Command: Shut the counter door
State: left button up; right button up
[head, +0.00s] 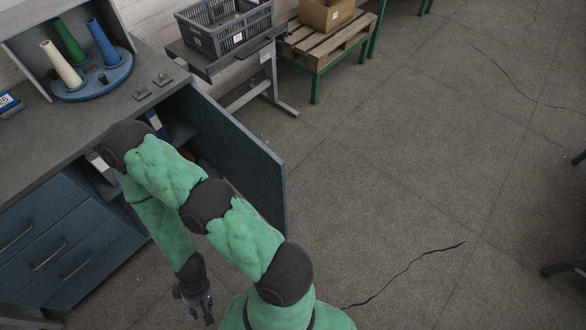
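The counter door (243,150) is a flat blue-grey panel standing wide open at the right end of the counter (85,110). It swings out over the floor, and the dark cupboard inside (180,128) shows behind it. My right arm passes in front of the cupboard opening and the door's lower part. My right gripper (194,307) hangs low near the bottom edge, left of the door and apart from it. It is small and dark, and I cannot tell whether its fingers are open. My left gripper is not in view.
Drawers (65,245) with handles fill the counter front at left. A round blue tray (92,82) with cones stands on top. Beyond the door are a grey crate (225,25) on a stand and a pallet (325,40).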

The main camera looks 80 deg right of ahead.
aim_at(258, 173)
jog(key=k+l+z, duration=0.1)
jog(key=k+l, duration=0.4)
jog(key=l, duration=0.2)
jog(key=k+l+z, duration=0.15)
jog(key=l, duration=0.25)
jog(key=k+l, duration=0.3)
jog(key=k+l+z, duration=0.15)
jog(key=l, duration=0.35)
jog(key=l+z, duration=0.1)
jog(key=l, duration=0.85)
jog(key=i+j+z, duration=0.2)
jog(key=z, duration=0.2)
